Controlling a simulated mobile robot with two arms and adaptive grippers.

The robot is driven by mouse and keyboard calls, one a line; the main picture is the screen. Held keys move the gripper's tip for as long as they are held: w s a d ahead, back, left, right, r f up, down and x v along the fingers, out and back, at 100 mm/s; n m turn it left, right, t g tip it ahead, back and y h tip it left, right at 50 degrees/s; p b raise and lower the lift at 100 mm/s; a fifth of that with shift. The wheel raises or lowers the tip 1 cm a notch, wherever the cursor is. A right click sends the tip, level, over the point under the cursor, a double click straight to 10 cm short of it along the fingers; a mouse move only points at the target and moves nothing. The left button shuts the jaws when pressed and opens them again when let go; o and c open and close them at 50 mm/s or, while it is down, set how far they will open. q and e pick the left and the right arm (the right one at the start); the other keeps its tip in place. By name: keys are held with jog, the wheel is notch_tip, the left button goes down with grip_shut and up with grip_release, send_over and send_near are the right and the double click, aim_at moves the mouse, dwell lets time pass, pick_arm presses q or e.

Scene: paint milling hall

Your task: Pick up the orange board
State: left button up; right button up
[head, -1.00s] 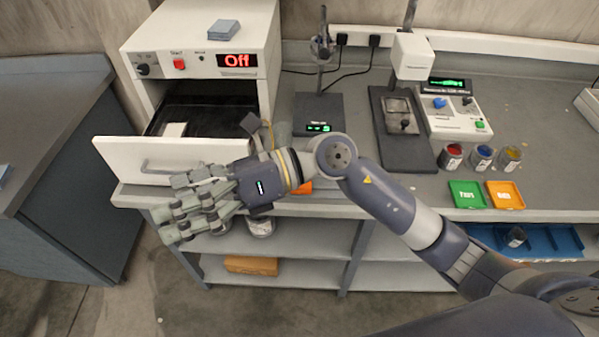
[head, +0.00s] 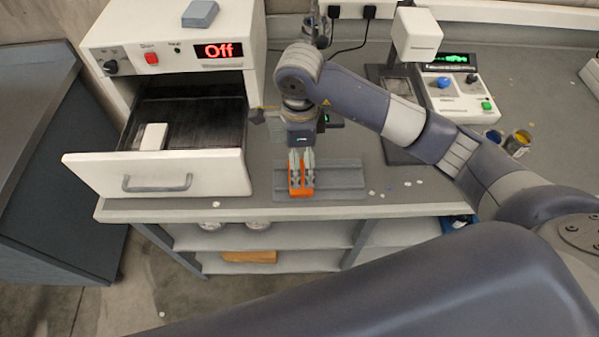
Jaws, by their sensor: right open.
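The orange board (head: 300,193) is a small narrow piece lying on a grey ribbed rack (head: 345,177) near the front edge of the bench. My right gripper (head: 301,178) points down from above, right over the orange board. Its fingers are open and cover much of the board's upper part. I cannot tell whether the fingers touch it. My left gripper is not in view.
A white oven (head: 180,28) reading "Off" stands left, its drawer (head: 155,175) pulled out beside the rack. A white stand-mounted device (head: 415,33) and a control box (head: 460,95) stand behind my right arm. Paint jars (head: 518,142) are at right.

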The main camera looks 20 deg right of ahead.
aim_at(303, 192)
jog(key=shift+f, duration=0.4)
jog(key=shift+w+f, duration=0.1)
jog(key=shift+f, duration=0.15)
notch_tip(303, 192, down, 4)
jog(key=p, duration=0.2)
jog(key=shift+f+p, duration=0.15)
jog(key=shift+p, duration=0.2)
jog(key=shift+d+f, duration=0.1)
jog(key=shift+f, duration=0.3)
jog(key=shift+c, duration=0.2)
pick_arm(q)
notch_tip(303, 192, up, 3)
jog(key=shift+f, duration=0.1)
pick_arm(e)
jog(key=c, duration=0.9)
